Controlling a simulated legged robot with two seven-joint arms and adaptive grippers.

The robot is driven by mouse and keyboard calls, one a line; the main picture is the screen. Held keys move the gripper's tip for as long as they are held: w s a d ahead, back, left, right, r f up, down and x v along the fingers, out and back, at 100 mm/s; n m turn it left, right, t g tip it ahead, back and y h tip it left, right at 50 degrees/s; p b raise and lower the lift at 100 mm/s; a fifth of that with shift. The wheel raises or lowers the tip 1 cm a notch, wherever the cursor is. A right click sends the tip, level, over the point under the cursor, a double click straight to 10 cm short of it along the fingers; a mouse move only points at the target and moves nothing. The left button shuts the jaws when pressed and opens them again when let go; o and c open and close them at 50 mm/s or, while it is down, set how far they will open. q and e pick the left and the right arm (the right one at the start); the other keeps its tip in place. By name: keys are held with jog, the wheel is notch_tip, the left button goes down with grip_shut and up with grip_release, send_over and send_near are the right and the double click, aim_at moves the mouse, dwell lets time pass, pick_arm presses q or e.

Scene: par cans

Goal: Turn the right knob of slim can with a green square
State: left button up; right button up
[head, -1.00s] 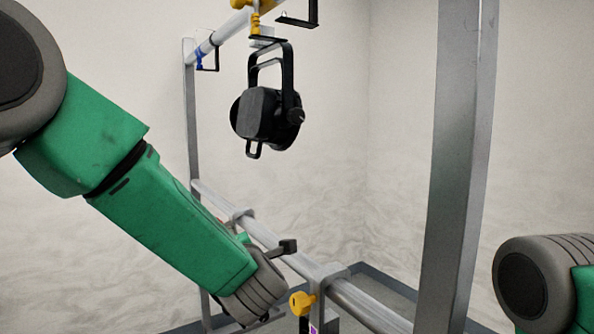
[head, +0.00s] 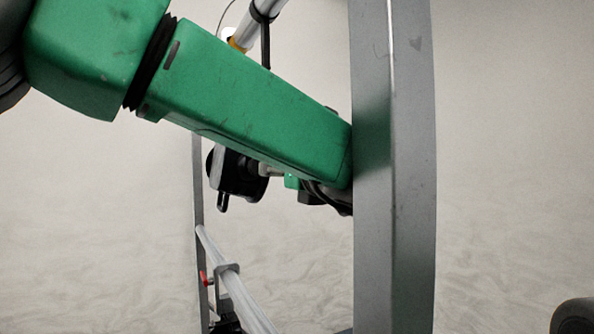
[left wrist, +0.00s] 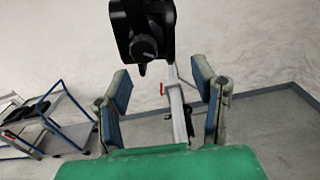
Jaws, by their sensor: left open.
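A black can (head: 232,172) hangs left of the middle in the head view, partly covered by my green left arm. In the left wrist view the black can (left wrist: 148,22) is at the top, with a round knob (left wrist: 145,48) facing the camera. I cannot make out a green square on it. My left gripper (left wrist: 162,90) is open, its two blue-padded fingers apart and nothing between them up close. The knob lies beyond the fingertips, above the middle of the gap. In the head view the gripper is mostly hidden by my arm and a post. My right gripper is out of view.
A wide grey metal post (head: 395,200) stands close, right of my left arm. A lower pale rail (head: 235,290) with a clamp and a red handle (head: 203,279) runs below. A cart with blue rails (left wrist: 45,125) stands at the left in the wrist view.

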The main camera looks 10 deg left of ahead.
aim_at(254, 169)
pick_arm(q)
jog(key=x, duration=0.2)
jog(key=p+x, duration=0.1)
jog(key=x, duration=0.2)
jog(key=a+x, duration=0.1)
jog(key=x, duration=0.1)
jog(key=shift+a+p, duration=0.2)
jog(key=shift+p, duration=0.2)
jog(key=shift+w+d, duration=0.15)
jog(key=shift+d, duration=0.15)
jog(key=shift+a, duration=0.15)
jog(key=shift+s+a+r, duration=0.1)
jog(key=shift+s+a, duration=0.15)
jog(key=shift+a, duration=0.7)
jog(key=c, duration=0.4)
jog(key=shift+w+a, duration=0.1)
jog(key=shift+a, duration=0.2)
jog(key=c, duration=0.7)
jog(key=shift+d, duration=0.1)
jog(key=shift+c, duration=0.4)
jog(key=shift+d, duration=0.45)
jog(key=shift+a, duration=0.1)
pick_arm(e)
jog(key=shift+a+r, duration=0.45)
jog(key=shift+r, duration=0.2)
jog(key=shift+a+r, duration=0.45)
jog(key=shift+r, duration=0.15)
